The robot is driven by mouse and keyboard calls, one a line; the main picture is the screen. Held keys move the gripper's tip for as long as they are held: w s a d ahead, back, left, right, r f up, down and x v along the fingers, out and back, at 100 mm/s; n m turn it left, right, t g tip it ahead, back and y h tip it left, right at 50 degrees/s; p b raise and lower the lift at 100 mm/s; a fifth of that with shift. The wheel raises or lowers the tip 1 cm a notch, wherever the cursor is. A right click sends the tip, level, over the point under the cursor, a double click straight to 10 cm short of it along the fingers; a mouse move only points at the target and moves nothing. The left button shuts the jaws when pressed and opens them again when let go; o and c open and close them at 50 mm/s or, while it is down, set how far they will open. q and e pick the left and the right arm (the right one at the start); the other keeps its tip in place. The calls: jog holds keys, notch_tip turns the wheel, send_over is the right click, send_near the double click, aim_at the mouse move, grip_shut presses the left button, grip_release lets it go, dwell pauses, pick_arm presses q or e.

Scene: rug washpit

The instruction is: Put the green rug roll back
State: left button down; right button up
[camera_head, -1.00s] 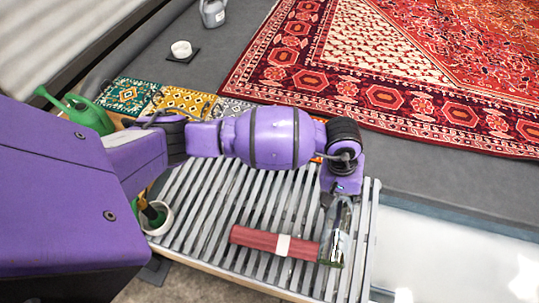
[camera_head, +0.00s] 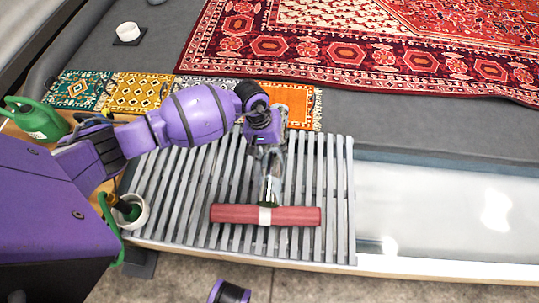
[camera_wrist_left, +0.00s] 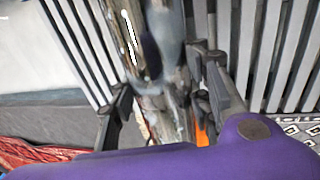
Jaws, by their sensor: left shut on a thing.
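My left gripper (camera_head: 266,168) is over the middle of the pale slatted rack (camera_head: 340,190). It is shut on a shiny, glass-like thing with a greenish lower end (camera_head: 268,192); its full shape is unclear. That thing also fills the space between the fingers in the wrist view (camera_wrist_left: 127,35). A red roll with a white band (camera_head: 240,214) lies lengthwise on the rack, just in front of the held thing's lower end. I cannot tell whether they touch. I see no clearly green rug roll. My right gripper is out of view.
A green watering can (camera_head: 38,122) and a white pot (camera_head: 137,218) stand at the left. An orange rug (camera_head: 300,103) and other small rugs lie behind the rack. A large red rug (camera_head: 380,60) covers the back. A water-filled pit (camera_head: 440,210) is at the right.

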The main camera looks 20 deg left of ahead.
aim_at(272, 155)
pick_arm(q)
jog(key=x, duration=0.2)
jog(key=shift+s+a+f+b, duration=0.1)
jog(key=shift+a+f+b, duration=0.2)
jog(key=shift+f, duration=0.4)
jog(key=shift+r, duration=0.1)
jog(key=c, duration=0.9)
grip_release()
jog(key=shift+f, duration=0.2)
jog(key=shift+c, duration=0.2)
